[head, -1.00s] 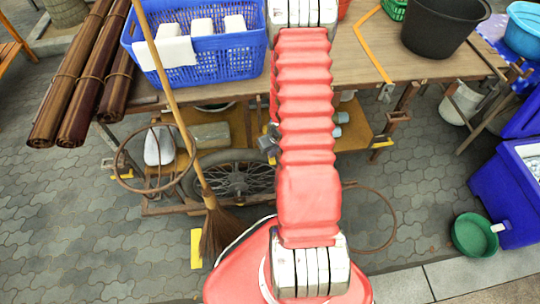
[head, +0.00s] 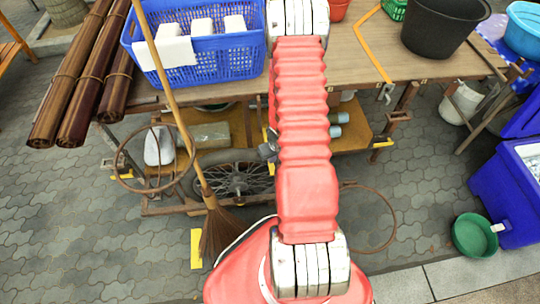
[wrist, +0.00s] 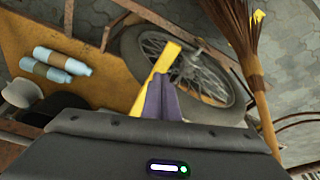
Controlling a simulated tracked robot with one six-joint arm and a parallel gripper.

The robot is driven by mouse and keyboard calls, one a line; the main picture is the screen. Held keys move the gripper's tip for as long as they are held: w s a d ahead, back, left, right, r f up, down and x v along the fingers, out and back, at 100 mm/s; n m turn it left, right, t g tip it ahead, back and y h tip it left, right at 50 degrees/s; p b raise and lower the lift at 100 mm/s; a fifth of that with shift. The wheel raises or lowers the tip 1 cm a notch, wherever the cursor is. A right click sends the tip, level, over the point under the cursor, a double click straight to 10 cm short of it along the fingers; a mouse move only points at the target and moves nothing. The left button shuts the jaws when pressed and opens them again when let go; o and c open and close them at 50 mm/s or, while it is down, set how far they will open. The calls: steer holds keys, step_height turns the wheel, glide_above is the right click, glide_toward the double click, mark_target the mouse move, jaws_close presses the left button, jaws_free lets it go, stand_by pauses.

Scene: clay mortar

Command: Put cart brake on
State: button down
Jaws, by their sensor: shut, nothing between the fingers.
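The cart's spoked wheel (wrist: 190,65) stands under the table; it also shows in the head view (head: 238,180). A yellow bar (wrist: 165,59), which looks like the brake lever, slants up across the near side of the wheel in the wrist view. My gripper (wrist: 160,90) is shut, with nothing held. Its purple-grey fingers lie right against or just in front of the yellow bar; I cannot tell whether they touch. In the head view my red arm covers most of the gripper.
A broom (head: 177,110) leans left of the wheel. A wooden shelf (head: 352,122) under the table carries bottles (wrist: 55,61). Above are the tabletop (head: 355,60) and a blue basket (head: 215,55). A green basin (head: 472,235) sits right. Paving at front left is open.

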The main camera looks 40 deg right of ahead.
steer(key=shift+s, duration=0.1)
steer(key=shift+s+a+r, duration=0.2)
steer(key=shift+s+r, duration=0.1)
steer(key=shift+s, duration=0.4)
steer(key=shift+s+a+r, duration=0.15)
steer(key=shift+s+r, duration=0.1)
steer(key=shift+s, duration=0.4)
steer(key=v, duration=0.7)
steer(key=shift+s+r, duration=0.1)
steer(key=shift+r, duration=0.05)
stand_by(0.4)
